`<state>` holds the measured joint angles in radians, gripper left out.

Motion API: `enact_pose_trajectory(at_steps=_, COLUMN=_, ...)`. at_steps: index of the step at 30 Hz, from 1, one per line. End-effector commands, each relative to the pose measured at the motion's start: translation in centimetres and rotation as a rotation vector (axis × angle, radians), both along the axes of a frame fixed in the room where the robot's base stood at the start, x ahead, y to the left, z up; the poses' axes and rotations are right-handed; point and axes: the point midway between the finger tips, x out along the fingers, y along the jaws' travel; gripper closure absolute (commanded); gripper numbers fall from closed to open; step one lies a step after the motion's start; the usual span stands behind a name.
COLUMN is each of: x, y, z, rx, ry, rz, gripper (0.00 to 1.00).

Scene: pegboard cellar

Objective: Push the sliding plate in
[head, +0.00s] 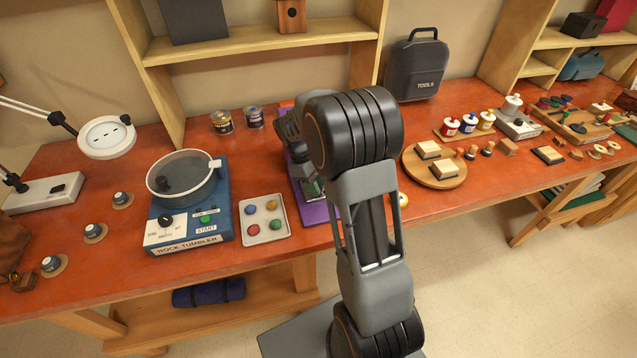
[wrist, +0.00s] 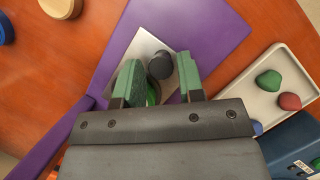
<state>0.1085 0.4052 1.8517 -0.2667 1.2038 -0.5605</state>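A purple unit (wrist: 205,33) lies on the orange bench; in the head view its purple edge (head: 318,214) shows behind my arm. In the wrist view a pale grey plate (wrist: 146,45) with a dark upright knob (wrist: 160,66) sits on it. My gripper (wrist: 159,75) points down over the plate. Its two green-padded fingers are spread apart, with the knob showing between their tips; I cannot tell whether either finger touches it. Part of a green round thing (wrist: 152,94) shows beside the left finger. My gripper hides the near part of the plate. My arm hides most of the unit in the head view.
A white tray (head: 249,231) with several coloured stones and a blue rock tumbler (head: 218,191) stand close left of the unit. Two cans (head: 253,117) stand behind. A round wooden board (head: 449,181) with blocks lies to the right. A dark tool case (head: 417,68) stands at the back.

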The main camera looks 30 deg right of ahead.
Motion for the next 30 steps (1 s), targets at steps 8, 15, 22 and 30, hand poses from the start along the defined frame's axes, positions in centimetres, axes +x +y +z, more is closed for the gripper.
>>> enact_pose_trajectory(at_steps=8, x=0.2, y=0.2, z=0.5, rx=0.000, ry=-0.002, rz=0.000, gripper=0.65)
enact_pose_trajectory(at_steps=15, x=1.6, y=1.1, z=4.3, rx=-0.001, ry=-0.004, rz=0.002, gripper=0.65)
enact_pose_trajectory(at_steps=22, x=3.0, y=2.1, z=8.6, rx=0.000, ry=-0.005, rz=0.001, gripper=0.65)
enact_pose_trajectory(at_steps=30, x=4.1, y=2.8, z=11.9, rx=0.000, ry=-0.001, rz=0.001, gripper=0.65)
